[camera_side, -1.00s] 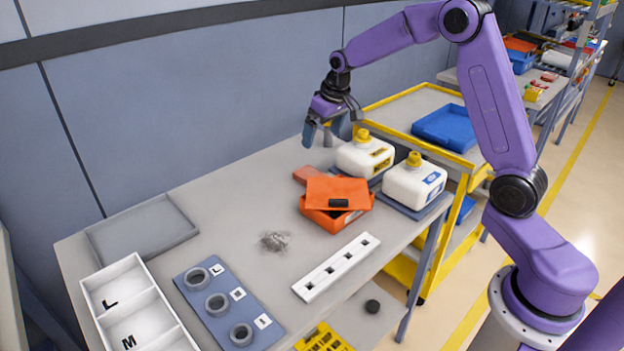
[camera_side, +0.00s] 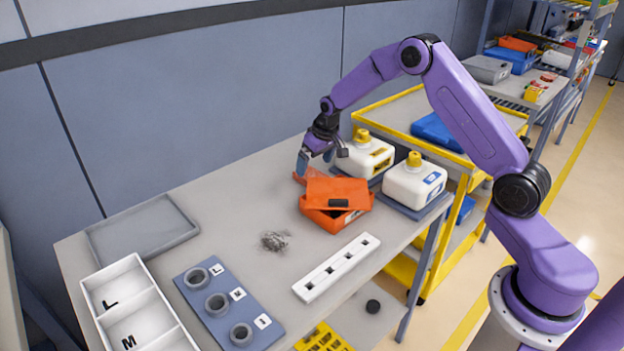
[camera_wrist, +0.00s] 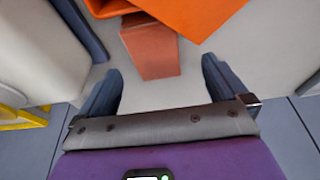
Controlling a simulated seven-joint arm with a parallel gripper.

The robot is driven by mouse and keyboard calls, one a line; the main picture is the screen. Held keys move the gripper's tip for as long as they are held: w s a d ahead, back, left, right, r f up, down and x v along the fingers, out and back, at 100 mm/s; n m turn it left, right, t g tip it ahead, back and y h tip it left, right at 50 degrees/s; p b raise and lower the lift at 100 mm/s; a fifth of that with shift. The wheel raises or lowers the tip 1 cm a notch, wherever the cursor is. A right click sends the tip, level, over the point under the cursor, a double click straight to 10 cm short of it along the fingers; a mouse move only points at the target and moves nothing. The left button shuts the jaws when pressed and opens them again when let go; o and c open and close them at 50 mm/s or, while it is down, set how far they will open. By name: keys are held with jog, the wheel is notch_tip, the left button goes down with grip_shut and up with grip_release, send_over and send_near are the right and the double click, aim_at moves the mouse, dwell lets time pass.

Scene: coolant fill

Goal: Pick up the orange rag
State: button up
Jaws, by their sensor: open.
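The orange rag (camera_side: 301,177) lies folded on the table behind the orange box, partly hidden by my gripper in the side view. In the wrist view the rag (camera_wrist: 152,52) is a dull orange strip just ahead of the fingertips, centred between them, with its far end under the edge of the brighter orange box. My gripper (camera_side: 319,167) is open and empty, pointing down near the rag. In the wrist view its two dark fingers (camera_wrist: 162,82) are spread apart with bare table between them.
An orange box (camera_side: 338,218) with a tilted lid (camera_side: 338,191) stands right beside the rag. Two white jugs, one yellow-labelled (camera_side: 364,158) and one blue-labelled (camera_side: 415,184), stand close on the right. The table left of the box is mostly clear around a grey scrap pile (camera_side: 274,240).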

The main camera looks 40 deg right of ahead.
aim_at(312, 175)
jog(key=shift+d+x, duration=0.2)
jog(key=shift+x, duration=1.15)
jog(key=shift+d+x, duration=0.15)
jog(key=shift+x, duration=1.15)
jog(key=c, duration=1.1)
